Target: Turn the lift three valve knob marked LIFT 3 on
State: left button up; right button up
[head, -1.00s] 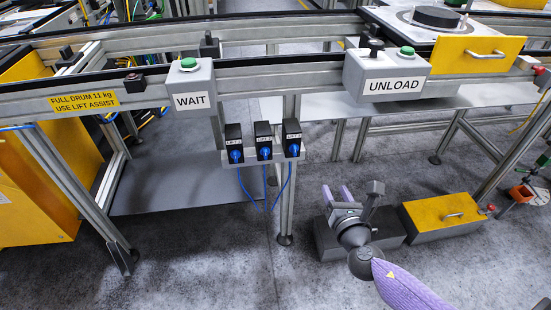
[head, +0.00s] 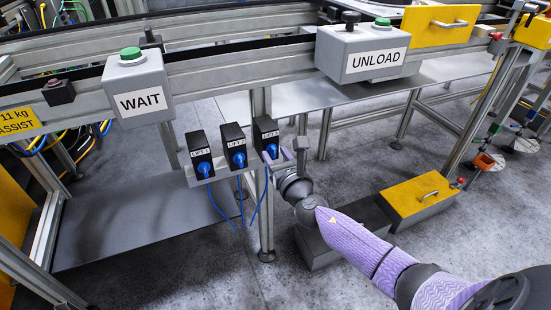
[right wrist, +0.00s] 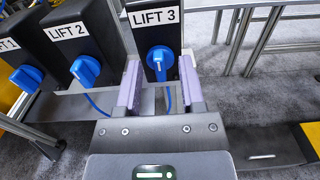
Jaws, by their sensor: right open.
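The LIFT 3 valve is a black block (right wrist: 155,32) with a white label and a blue knob (right wrist: 160,62). In the right wrist view the knob's grip bar looks roughly upright. In the head view the block (head: 265,131) is the rightmost of three, and my fingers partly hide its knob. My right gripper (right wrist: 161,82) is open, its lilac fingers one on each side of the knob in the picture. I cannot tell whether either finger touches it. My right gripper (head: 279,157) also shows in the head view, in front of the block. My left gripper is not in view.
The LIFT 2 block (head: 233,137) and LIFT 1 block (head: 197,146) stand close to the left on the same bracket. Blue hoses hang below. The WAIT box (head: 138,86) and UNLOAD box (head: 362,52) are on the rail above. A yellow-lidded box (head: 420,193) is on the floor.

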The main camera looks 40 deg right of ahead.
jog(key=shift+c, duration=0.5)
grip_shut()
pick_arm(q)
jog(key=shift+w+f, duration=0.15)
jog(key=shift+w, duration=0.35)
